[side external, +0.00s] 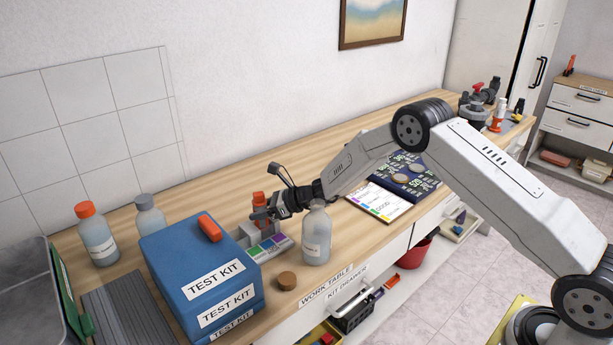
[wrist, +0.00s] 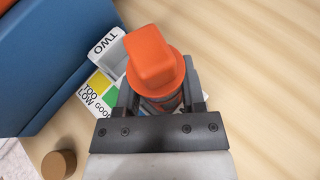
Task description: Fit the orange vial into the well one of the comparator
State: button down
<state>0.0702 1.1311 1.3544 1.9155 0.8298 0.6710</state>
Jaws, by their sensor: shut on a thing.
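The orange vial (wrist: 154,58) has a blocky orange cap and is held between the fingers of my gripper (wrist: 160,92). In the side external view the vial (side external: 259,199) looks upright in my gripper (side external: 264,212), at the comparator. The comparator (side external: 269,246) is a pale block with a coloured chart on its front. In the wrist view the comparator (wrist: 100,109) shows a label TWO and the chart words TOO LOW and GOOD. Well one is not visible; the vial and gripper cover that part. I cannot tell whether the vial's lower end is inside a well.
Blue test kit boxes (side external: 198,262) stand left of the comparator, with an orange item (side external: 209,228) on top. A clear bottle (side external: 316,236) stands close to the right of my gripper. A brown cork (side external: 287,281) lies in front. Two more bottles stand at the back left.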

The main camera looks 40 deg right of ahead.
aim_at(259, 193)
jog(key=shift+f, duration=0.5)
dwell(0.3)
grip_release()
dwell(0.4)
jog(key=shift+r, duration=0.15)
jog(key=shift+r, duration=4.35)
jog(key=shift+s, duration=0.15)
